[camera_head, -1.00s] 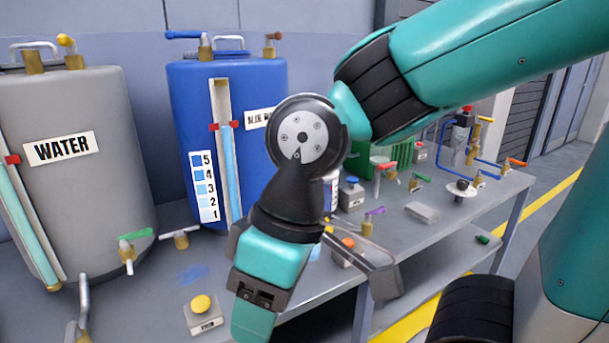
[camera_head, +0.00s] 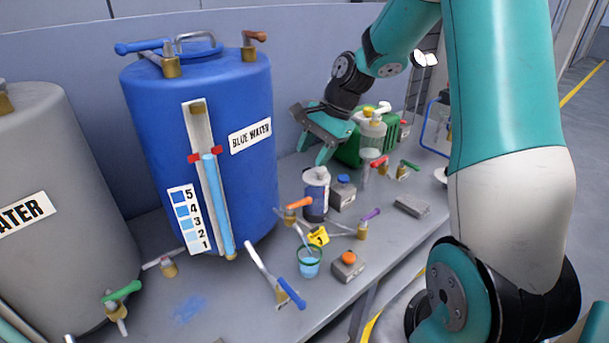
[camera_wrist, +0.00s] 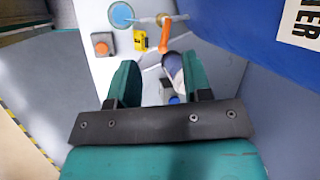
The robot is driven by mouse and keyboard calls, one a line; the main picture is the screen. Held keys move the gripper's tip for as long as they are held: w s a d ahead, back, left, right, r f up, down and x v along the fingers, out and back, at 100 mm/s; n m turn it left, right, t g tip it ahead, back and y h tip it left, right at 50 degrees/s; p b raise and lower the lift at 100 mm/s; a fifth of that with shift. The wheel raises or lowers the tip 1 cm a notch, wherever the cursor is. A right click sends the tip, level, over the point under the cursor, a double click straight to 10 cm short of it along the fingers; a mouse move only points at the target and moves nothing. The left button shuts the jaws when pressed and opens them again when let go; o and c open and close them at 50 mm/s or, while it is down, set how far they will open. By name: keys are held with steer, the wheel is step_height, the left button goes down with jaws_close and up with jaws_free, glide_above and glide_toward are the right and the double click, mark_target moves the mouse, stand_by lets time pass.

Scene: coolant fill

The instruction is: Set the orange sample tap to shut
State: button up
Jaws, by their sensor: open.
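The orange sample tap (camera_head: 299,203) has a short orange lever on a brass body, low in front of the blue tank. In the head view its lever points right and slightly up from the body. It also shows in the wrist view (camera_wrist: 165,35), ahead of and between my fingers, with the lever lengthwise in that picture. My gripper (camera_head: 313,133) is open and empty, above and behind the tap, apart from it. In the wrist view its two teal fingers (camera_wrist: 160,82) are spread wide.
A beaker (camera_head: 309,263) of blue liquid and a yellow number tag (camera_head: 318,237) stand near the tap. The blue tank (camera_head: 145,130) rises at left.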

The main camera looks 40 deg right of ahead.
mark_target(303, 200)
steer(key=d+f+m+p, duration=0.1)
steer(key=d+m, duration=0.3)
steer(key=d, duration=0.3)
steer(key=shift+t, duration=0.3)
steer(key=p+x, duration=0.2)
steer(key=x, duration=0.6)
steer(key=p+x, duration=0.2)
steer(key=x, duration=0.7)
steer(key=shift+w+a+f, duration=0.1)
steer(key=shift+w+f, duration=0.1)
steer(key=shift+w, duration=0.1)
